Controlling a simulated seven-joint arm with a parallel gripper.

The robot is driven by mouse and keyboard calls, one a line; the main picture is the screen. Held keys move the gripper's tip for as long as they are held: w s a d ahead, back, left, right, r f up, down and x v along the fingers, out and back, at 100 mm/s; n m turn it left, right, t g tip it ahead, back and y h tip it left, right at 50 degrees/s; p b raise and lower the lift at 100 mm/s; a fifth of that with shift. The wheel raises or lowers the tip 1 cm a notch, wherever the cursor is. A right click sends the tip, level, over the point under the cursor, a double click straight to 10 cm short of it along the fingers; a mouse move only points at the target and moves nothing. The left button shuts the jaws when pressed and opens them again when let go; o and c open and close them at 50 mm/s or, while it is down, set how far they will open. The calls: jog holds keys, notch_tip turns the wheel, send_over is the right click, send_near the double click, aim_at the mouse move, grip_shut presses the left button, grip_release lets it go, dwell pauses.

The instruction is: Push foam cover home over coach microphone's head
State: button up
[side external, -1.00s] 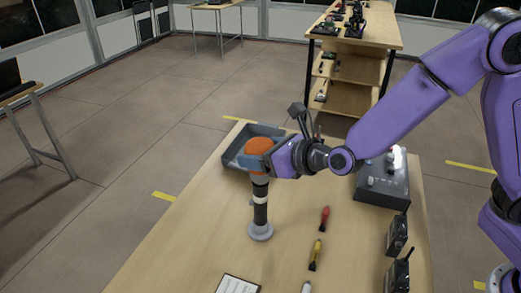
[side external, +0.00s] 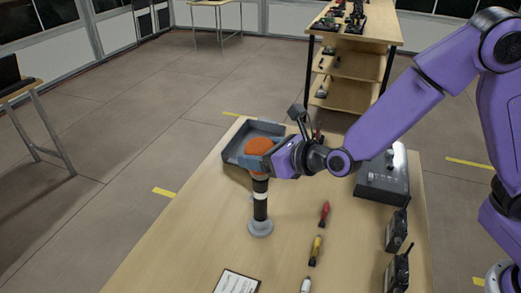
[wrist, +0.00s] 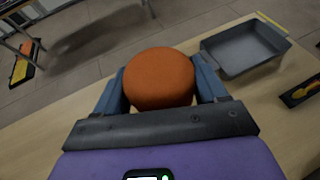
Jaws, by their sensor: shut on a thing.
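The orange foam cover (side external: 258,146) sits on top of the upright coach microphone (side external: 260,205), which has a black body with a pale band and a round grey base. My gripper (side external: 262,158) is shut on the foam cover from the right side. In the wrist view the orange foam cover (wrist: 160,79) is between the two blue fingers (wrist: 161,92). The microphone's head is hidden under the foam and fingers, so I cannot tell how far down the cover sits.
A grey tray (side external: 233,158) lies behind the microphone. Red (side external: 324,213) and yellow (side external: 316,250) marker-like tools lie to the right. A grey control box (side external: 382,186) and two radios (side external: 396,231) stand along the right edge. A printed card (side external: 237,282) lies in front.

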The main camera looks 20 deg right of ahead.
jog(key=shift+f, duration=1.85)
jog(key=o, duration=1.1)
jog(key=v, duration=1.7)
jog(key=shift+s+r, duration=0.1)
jog(key=shift+s, duration=0.05)
